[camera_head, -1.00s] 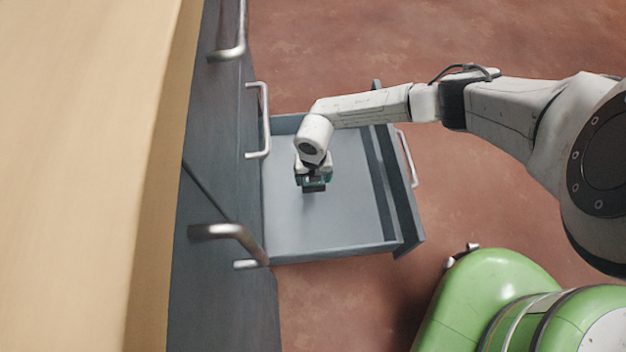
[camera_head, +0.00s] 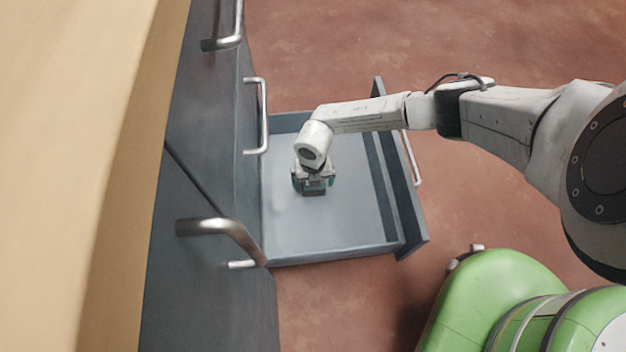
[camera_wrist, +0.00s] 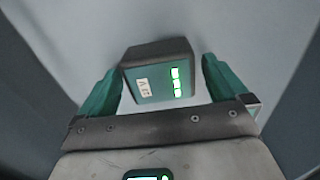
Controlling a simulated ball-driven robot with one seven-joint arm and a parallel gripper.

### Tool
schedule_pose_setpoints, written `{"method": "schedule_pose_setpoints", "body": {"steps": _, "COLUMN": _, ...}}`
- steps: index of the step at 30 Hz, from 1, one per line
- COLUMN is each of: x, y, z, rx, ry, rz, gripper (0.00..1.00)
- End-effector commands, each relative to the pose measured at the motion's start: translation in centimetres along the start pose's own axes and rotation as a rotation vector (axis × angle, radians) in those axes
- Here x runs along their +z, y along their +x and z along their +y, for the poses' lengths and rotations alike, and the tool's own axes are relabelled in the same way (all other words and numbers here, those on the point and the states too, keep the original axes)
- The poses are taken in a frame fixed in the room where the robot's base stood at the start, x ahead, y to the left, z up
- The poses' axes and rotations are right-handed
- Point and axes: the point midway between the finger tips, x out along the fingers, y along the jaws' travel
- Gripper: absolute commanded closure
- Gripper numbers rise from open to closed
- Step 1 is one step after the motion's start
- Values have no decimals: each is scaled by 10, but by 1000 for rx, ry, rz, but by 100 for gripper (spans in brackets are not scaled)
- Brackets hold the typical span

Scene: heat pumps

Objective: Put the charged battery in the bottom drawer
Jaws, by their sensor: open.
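The battery (camera_wrist: 158,72) is a dark block with a teal face, a small white label and lit green bars. In the wrist view it sits between the two teal fingers of my gripper (camera_wrist: 160,85), with a gap on both sides. In the head view my gripper (camera_head: 314,182) is inside the open bottom drawer (camera_head: 290,235), pointing down. The battery (camera_head: 314,191) shows there as a dark piece below the fingers, over the grey drawer floor. My gripper is open around it.
The dark cabinet (camera_head: 205,290) stands at the left under a wooden top (camera_head: 70,180). Metal handles (camera_head: 225,235) stick out from its front near the drawer. The drawer's outer front panel (camera_head: 400,195) and side walls surround my gripper. Much of the drawer floor is clear.

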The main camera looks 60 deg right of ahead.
Motion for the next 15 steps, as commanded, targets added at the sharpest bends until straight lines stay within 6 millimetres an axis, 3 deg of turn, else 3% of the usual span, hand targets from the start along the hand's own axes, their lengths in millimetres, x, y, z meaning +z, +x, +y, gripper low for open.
{"method": "schedule_pose_setpoints", "body": {"steps": 5, "x": 0, "y": -9, "z": 0, "rx": 0, "ry": 0, "rz": -1, "gripper": 0}}
{"method": "schedule_pose_setpoints", "body": {"steps": 15, "x": 1, "y": -74, "z": 0, "rx": 0, "ry": -2, "rz": -1, "gripper": 0}}
